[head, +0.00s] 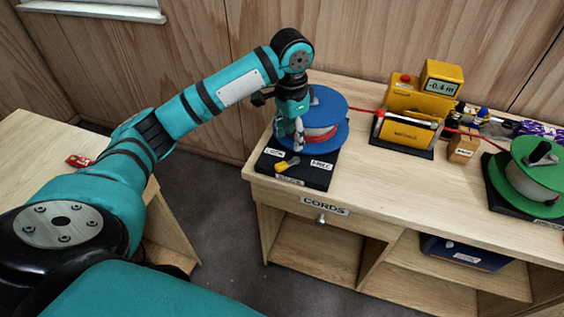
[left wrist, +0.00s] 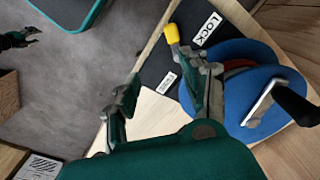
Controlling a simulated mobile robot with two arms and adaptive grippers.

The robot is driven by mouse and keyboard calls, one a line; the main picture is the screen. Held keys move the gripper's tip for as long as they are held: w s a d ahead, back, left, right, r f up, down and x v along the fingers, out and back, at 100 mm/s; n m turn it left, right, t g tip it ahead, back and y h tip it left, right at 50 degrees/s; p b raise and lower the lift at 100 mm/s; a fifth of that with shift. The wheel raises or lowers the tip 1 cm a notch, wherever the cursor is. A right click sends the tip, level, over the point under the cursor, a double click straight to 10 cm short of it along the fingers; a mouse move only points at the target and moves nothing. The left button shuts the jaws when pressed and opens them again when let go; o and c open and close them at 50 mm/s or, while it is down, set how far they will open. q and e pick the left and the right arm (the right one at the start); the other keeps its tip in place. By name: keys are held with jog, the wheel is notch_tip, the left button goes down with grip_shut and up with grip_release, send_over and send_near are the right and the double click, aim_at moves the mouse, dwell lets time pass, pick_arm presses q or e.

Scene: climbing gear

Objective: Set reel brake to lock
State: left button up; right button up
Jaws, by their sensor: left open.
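The blue cord reel (head: 328,108) stands on a black base (head: 310,178) at the left end of the bench. A brake lever with a yellow grip (head: 283,167) sits on the base, its yellow end nearer the LOCK label (head: 275,153) than the FREE label (head: 321,165). My left gripper (head: 289,143) is open just above and behind the lever. In the left wrist view the yellow grip (left wrist: 172,34) shows beyond the fingers, not between them.
A red cord runs right from the blue reel to a yellow meter (head: 405,125) and a green reel (head: 532,175). A wooden block (head: 463,148) stands between them. Another table (head: 70,145) is at left, with floor between. A CORDS drawer (head: 325,211) is under the bench top.

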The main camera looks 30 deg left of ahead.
pick_arm(q)
send_near(281, 165)
jog(key=shift+n, duration=0.3)
jog(key=f+p, duration=0.1)
jog(key=f, duration=0.3)
jog(key=f+p, duration=0.1)
jog(key=f, duration=0.4)
jog(key=shift+w+f, duration=0.1)
jog(key=shift+w, duration=0.1)
